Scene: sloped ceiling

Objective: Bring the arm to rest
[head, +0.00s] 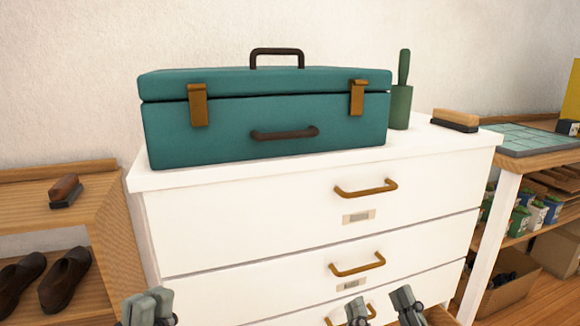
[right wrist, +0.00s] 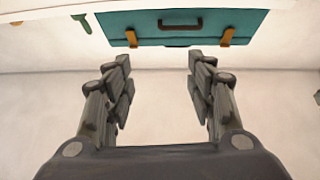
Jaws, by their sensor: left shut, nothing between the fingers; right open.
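My left gripper (head: 148,303) shows at the bottom edge of the head view, left of the middle, its fingers together with nothing between them. My right gripper (head: 382,305) is at the bottom right of the middle, its two fingers apart and empty, in front of the dresser's lower drawers. In the right wrist view the right gripper (right wrist: 159,62) is also spread wide with nothing between its fingertips. Only the ends of both grippers show in the head view; the arms are out of frame.
A teal toolbox (head: 265,113) with its lid down sits on a white dresser (head: 320,192). A green handled tool (head: 401,100) and a brush (head: 454,122) are beside it. A wooden shelf with shoes (head: 65,280) is left; a workbench (head: 535,158) is right.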

